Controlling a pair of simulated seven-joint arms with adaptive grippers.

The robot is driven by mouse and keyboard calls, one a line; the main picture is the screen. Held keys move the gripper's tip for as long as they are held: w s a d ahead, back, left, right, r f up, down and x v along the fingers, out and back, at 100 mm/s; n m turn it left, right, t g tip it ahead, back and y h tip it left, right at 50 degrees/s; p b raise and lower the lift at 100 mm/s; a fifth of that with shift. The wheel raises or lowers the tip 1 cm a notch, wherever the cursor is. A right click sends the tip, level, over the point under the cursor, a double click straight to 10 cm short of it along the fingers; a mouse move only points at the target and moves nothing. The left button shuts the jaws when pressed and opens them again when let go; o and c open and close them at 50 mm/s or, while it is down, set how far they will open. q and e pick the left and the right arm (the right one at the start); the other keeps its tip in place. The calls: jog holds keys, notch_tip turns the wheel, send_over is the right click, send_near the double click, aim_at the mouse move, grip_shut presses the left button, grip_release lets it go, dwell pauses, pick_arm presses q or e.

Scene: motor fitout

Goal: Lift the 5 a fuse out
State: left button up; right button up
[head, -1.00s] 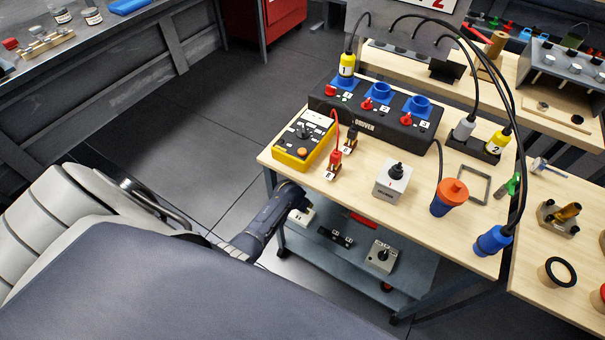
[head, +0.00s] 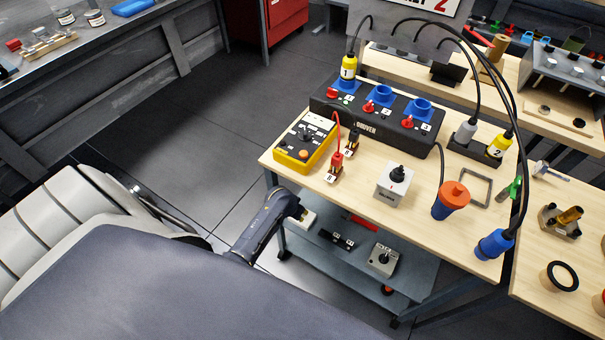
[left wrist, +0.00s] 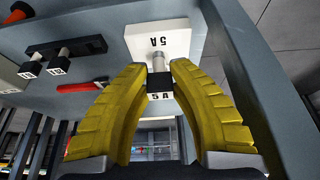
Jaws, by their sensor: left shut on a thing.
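The 5 A fuse (left wrist: 160,83) shows in the left wrist view as a silver cylinder with a black block labelled 5A. My left gripper (left wrist: 165,72), with ribbed yellow fingers, is shut on it. A white block marked 5A (left wrist: 160,42) is right behind the fuse at the fingertips. I cannot tell whether the fuse's far end is still inside the block. In the head view the white block (head: 308,219) shows on the lower shelf, and my left arm hides the fingers and the fuse. My right gripper is not in view.
On the lower shelf (head: 350,268) are a black holder with fuses (head: 344,241), a red tool (head: 364,222) and a grey switch box (head: 382,259). The tabletop (head: 345,195) overhangs it, carrying a yellow meter (head: 305,142) near its left edge.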

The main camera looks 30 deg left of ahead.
pick_arm(q)
jog(key=s, duration=1.3)
jog(key=shift+s, duration=0.15)
jog(key=shift+d, duration=0.15)
grip_shut()
